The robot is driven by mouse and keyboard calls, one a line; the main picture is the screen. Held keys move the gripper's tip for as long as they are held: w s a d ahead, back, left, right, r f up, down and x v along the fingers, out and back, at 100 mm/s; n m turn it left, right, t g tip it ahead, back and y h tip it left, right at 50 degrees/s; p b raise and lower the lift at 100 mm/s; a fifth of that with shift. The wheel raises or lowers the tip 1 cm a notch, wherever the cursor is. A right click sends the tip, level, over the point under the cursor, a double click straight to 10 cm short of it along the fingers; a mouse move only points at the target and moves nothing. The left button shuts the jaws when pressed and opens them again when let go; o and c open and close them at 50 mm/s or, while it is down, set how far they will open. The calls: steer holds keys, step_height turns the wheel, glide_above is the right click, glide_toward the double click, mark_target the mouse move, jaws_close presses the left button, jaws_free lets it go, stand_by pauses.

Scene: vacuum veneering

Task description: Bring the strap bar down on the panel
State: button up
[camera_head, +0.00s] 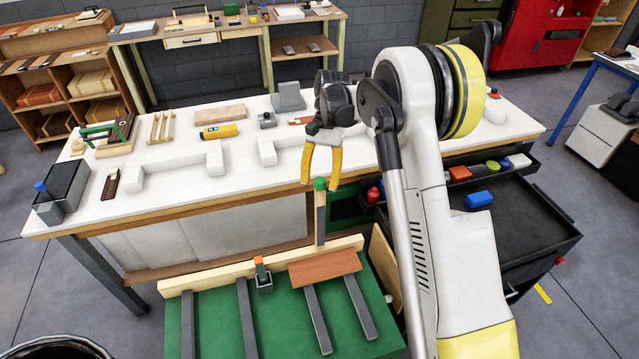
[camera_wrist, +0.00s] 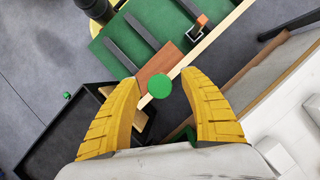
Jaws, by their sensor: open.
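The strap bar (camera_head: 320,225) stands upright at the back rail of the green bench, with a round green knob (camera_head: 319,184) on top. In the wrist view the knob (camera_wrist: 159,86) shows end-on between my finger tips and hides most of the bar. The reddish-brown panel (camera_head: 324,266) lies on the bench's right part, in front of the bar; part of it also shows in the wrist view (camera_wrist: 157,62). My gripper (camera_head: 320,180) points down with its yellow fingers apart, at the knob. I cannot tell whether the fingers touch it.
The green bench (camera_head: 215,320) carries dark bars and a small orange-topped clamp (camera_head: 262,272) beside the panel. A white worktable (camera_head: 90,212) with blocks and tools stands behind. A black tray cart (camera_head: 515,225) with small colored items stands to the right.

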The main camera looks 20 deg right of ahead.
steer(key=shift+f, duration=0.2)
steer(key=shift+c, duration=0.6)
jaws_close()
steer(key=shift+s, duration=0.1)
